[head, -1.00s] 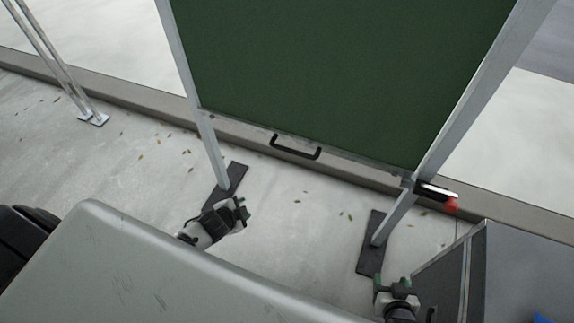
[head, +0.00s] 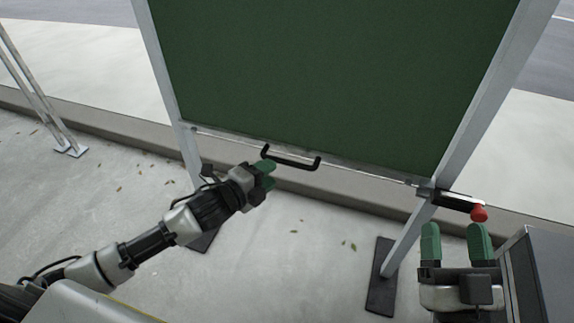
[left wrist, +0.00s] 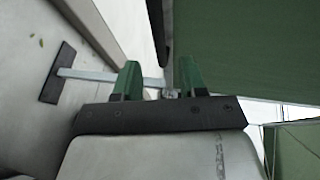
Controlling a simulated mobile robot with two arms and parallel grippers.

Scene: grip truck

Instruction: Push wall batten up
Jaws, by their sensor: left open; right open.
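The wall batten is a large dark green panel (head: 330,80) in a pale metal frame, standing upright in the head view. A black handle (head: 291,160) sits at its lower edge. My left gripper (head: 268,175) is open and empty, just left of the handle and apart from it as far as I can tell. A black lever with a red knob (head: 479,213) is on the right post. My right gripper (head: 456,232) is open just below the red knob, with nothing between its fingers. In the left wrist view, green fingertips (left wrist: 160,80) stand apart before the green panel (left wrist: 245,55).
The frame's posts stand on dark foot plates, one (head: 382,278) at right. A grey box (head: 540,265) stands at the lower right. A low kerb (head: 100,122) runs behind the frame. Another metal stand (head: 68,150) is at far left. The middle floor is clear.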

